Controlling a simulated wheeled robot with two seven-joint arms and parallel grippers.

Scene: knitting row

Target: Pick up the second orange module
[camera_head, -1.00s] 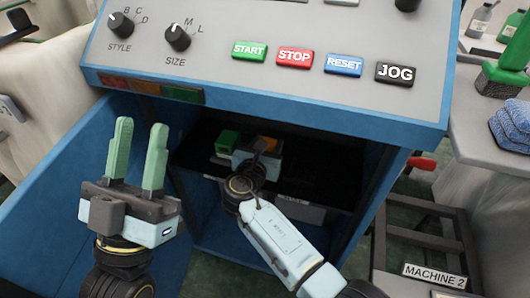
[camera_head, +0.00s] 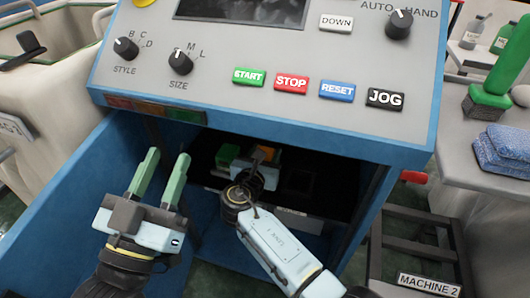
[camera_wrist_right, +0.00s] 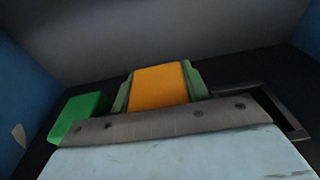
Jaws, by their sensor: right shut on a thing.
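An orange module (camera_wrist_right: 160,87) sits between the green fingers of my right gripper (camera_wrist_right: 160,88) in the right wrist view. The fingers press on its two sides. In the head view my right gripper (camera_head: 262,162) reaches into the open cabinet under the panel, and the orange module (camera_head: 267,153) shows partly behind it. Whether the module is clear of the surface beneath cannot be told. A green module (camera_wrist_right: 80,115) lies just left of the gripper; it also shows in the head view (camera_head: 228,153). My left gripper (camera_head: 167,158) is open and empty, in front of the cabinet's left side.
The blue cabinet (camera_head: 70,190) has side walls close around my right arm. A slot-like dark frame (camera_wrist_right: 285,115) lies right of the gripper. The control panel (camera_head: 215,75) overhangs above. A grey table (camera_head: 455,150) with blue cloths (camera_head: 505,150) stands at the right.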

